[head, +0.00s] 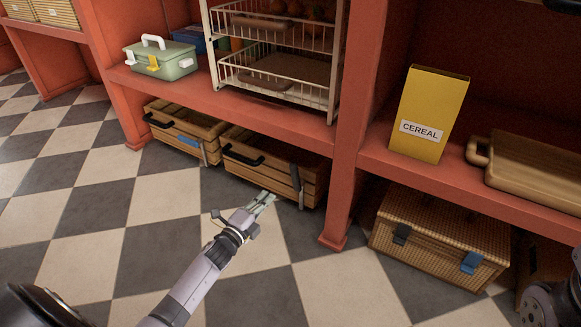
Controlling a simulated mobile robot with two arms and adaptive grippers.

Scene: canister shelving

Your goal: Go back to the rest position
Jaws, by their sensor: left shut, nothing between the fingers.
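My left gripper (264,200) is in the lower middle of the head view, at the end of my left arm. It is shut and empty. It shows over the checkered floor, in front of the wooden crate (262,172) with a black handle. I cannot tell whether it touches the crate. My right gripper is not visible; only a dark part of my right arm shows at the lower right edge.
Red shelving (345,150) runs across the view. A cereal box (429,113), a wooden board (535,168), a green case (163,60) and a wire rack (275,82) stand on it. A second crate (185,135) and a wicker basket (440,238) sit below. The checkered floor (90,215) is clear at left.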

